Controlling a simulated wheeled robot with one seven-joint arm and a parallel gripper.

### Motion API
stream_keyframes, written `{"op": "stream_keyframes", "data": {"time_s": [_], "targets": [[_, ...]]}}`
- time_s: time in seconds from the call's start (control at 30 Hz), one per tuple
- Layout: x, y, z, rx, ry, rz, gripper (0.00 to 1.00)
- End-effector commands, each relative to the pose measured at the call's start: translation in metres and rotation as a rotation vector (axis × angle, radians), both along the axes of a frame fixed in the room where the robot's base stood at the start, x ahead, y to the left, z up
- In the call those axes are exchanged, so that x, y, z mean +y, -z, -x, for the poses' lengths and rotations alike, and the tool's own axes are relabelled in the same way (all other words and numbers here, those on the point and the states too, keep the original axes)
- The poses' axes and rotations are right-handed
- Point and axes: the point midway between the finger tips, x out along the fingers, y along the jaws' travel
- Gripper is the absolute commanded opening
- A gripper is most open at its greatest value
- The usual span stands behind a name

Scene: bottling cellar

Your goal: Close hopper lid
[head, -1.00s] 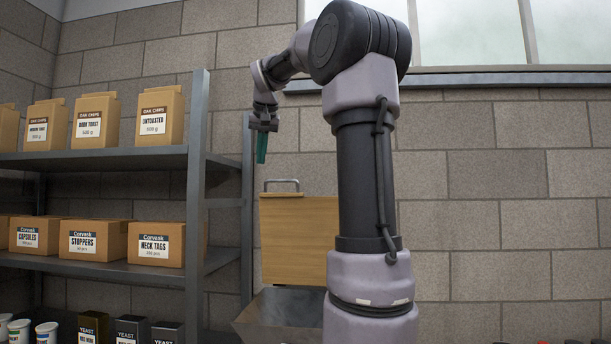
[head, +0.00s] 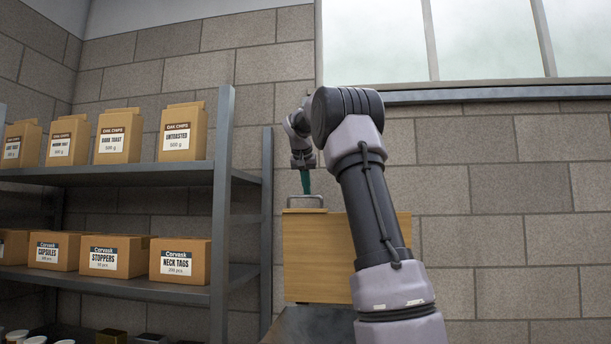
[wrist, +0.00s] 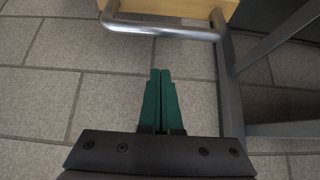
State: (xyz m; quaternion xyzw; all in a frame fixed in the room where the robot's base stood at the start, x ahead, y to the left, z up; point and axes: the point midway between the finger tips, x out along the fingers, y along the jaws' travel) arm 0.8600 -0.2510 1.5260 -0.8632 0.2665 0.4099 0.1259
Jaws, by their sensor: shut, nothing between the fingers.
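The hopper lid (head: 318,258) is a light wooden panel standing upright and open against the block wall in the head view. A metal bar handle (head: 305,202) runs along its top edge. It also shows at the top of the wrist view as a grey bar (wrist: 165,30) with a bit of the wood lid (wrist: 195,6) beyond. The grey metal hopper (head: 312,325) is below the lid, partly hidden by my arm. My gripper (head: 306,183) is shut and empty, its green fingers just above or behind the handle. In the wrist view the fingertips (wrist: 160,72) point toward the handle and look apart from it.
A grey metal shelf unit (head: 222,190) stands left of the hopper, close to my gripper's side. It carries oak chip bags (head: 183,132) and cardboard boxes (head: 180,262). The block wall (head: 500,210) is behind, with a window above. The wall area on the right is clear.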

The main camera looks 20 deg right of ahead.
Motion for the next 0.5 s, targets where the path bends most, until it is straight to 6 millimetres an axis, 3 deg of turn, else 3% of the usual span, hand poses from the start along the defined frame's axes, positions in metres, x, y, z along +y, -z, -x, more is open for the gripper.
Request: {"op": "stream_keyframes", "data": {"time_s": [0.2, 0.5], "targets": [[0.018, 0.007, 0.025, -0.001, -0.004, -0.002, 0.00], [0.022, 0.010, 0.031, -0.002, -0.003, -0.001, 0.00]]}}
